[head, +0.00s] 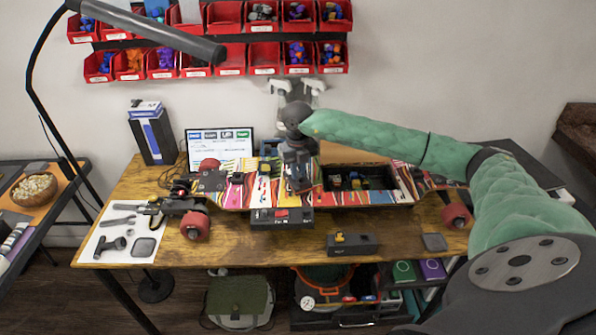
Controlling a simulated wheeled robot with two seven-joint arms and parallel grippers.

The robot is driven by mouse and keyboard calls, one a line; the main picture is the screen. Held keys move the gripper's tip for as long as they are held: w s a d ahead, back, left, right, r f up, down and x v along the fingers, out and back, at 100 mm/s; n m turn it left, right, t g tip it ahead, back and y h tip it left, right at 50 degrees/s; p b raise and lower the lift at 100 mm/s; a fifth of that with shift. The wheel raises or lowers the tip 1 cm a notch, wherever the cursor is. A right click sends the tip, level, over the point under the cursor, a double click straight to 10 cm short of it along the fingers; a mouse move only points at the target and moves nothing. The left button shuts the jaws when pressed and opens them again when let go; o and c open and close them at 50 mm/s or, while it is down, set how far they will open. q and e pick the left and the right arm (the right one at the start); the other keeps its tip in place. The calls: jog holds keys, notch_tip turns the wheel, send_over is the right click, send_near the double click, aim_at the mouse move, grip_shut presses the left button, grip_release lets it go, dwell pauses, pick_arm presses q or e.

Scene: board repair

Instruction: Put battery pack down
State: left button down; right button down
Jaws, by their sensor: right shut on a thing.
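My right gripper (299,180) reaches down over the middle of the striped skateboard (235,195), at the left end of its open compartment (358,182). It is shut on the battery pack (264,220), a black box with a red part on top, at the board's front edge. The fingers' contact with the pack is hard to make out, and I cannot tell whether the pack touches the table. A second black box (365,245) with a yellow connector lies on the table to the front right. My left gripper is not in view.
The wooden table (225,248) has free room at the front, left of the second box. A white mat (112,250) with tools lies at left. A laptop screen (217,150) and a tall box (153,140) stand behind. Red bins (231,57) hang on the wall.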

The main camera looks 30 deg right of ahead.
aim_at(298, 173)
jog(key=shift+f, duration=0.6)
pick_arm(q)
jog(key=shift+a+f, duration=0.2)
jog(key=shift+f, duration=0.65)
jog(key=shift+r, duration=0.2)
pick_arm(e)
jog(key=shift+f, duration=0.15)
jog(key=c, duration=1.4)
grip_release()
